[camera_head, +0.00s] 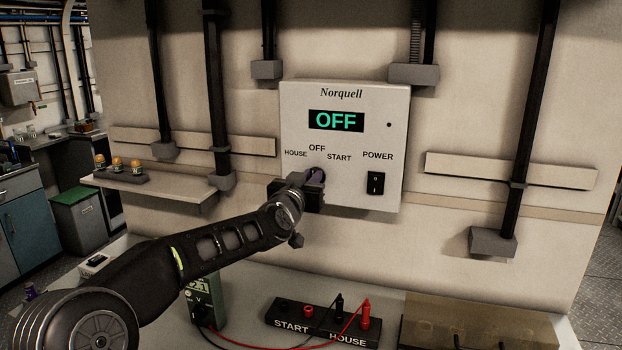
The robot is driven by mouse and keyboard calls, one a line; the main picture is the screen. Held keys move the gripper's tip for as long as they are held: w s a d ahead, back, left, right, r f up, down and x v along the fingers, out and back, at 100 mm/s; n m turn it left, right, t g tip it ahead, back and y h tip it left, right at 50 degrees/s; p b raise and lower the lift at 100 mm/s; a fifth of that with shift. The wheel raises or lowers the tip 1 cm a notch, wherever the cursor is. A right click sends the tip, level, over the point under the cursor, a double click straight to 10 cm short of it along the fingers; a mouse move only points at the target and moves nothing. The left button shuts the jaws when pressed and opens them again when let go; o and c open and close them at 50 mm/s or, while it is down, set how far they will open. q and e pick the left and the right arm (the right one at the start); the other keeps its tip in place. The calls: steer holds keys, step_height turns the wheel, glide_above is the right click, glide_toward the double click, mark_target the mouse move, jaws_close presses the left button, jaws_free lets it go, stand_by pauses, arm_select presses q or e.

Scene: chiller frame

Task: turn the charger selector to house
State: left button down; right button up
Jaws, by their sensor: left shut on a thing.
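The charger panel (342,134) is a pale box on the wall, marked Norquell. Its display (336,120) reads OFF in green. Below are the labels HOUSE at left, OFF at the top and START at right. The selector knob (318,175) sits under these labels, mostly hidden by my left gripper (306,184). My left gripper is shut on the knob, with the arm coming in from the lower left. The knob's pointing direction is hidden. A black POWER switch (375,183) is on the panel's right. My right gripper is not in view.
On the bench below are a black terminal block (322,325) marked START and HOUSE, with red and black plugs and leads, a green meter (204,300) and a brownish box (478,325). A shelf (150,187) with small orange-topped items is at left.

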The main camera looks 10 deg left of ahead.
arm_select(q)
steer(key=n+b, duration=0.1)
steer(key=n, duration=0.2)
steer(key=n+b, duration=0.2)
steer(key=n, duration=0.1)
steer(key=n+b, duration=0.1)
steer(key=n, duration=0.2)
steer(key=shift+a+f+b, duration=0.2)
steer(key=shift+a+b, duration=0.2)
stand_by(0.5)
steer(key=c, duration=1.4)
jaws_free()
steer(key=shift+c, duration=0.2)
